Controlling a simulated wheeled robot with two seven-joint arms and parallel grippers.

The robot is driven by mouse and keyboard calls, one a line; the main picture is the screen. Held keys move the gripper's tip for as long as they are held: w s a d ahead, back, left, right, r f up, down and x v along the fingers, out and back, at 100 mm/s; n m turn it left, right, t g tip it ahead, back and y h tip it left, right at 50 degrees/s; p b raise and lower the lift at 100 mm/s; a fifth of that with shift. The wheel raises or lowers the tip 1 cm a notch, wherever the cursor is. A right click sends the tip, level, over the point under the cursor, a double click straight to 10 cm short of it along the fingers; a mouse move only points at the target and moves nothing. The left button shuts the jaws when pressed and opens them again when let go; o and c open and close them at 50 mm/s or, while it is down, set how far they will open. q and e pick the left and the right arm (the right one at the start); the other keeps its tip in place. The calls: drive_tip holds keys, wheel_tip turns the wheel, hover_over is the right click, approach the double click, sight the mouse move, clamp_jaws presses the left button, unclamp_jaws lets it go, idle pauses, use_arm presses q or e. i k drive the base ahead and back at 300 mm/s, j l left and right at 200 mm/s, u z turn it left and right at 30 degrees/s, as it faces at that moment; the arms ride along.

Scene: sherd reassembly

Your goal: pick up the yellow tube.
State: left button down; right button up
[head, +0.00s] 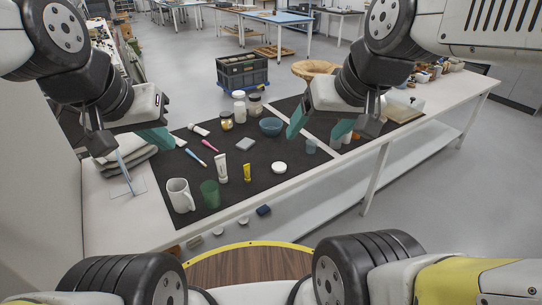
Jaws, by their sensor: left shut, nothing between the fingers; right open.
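The yellow tube (247,173) stands upright on the dark mat (255,198), near the front edge of the table. A white tube (221,168) stands close to its left, apart from it. My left gripper (162,141) is shut and empty above the left part of the mat, well left of the yellow tube. My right gripper (313,141) is open and empty, with its teal fingers spread, to the right of and above the yellow tube. Nothing hides the yellow tube.
A green cup (210,194) and white mug (180,196) stand left of the tubes. A white round lid (279,168) lies to the right. A grey block (245,144), blue bowl (271,127) and several jars are behind. A pink pen (209,146) and blue pen (196,158) lie left.

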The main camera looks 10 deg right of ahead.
sight(246, 167)
drive_tip(key=i+l+u, duration=0.1)
drive_tip(key=u, duration=0.3)
drive_tip(key=l+u, duration=0.4)
drive_tip(key=i, duration=0.05)
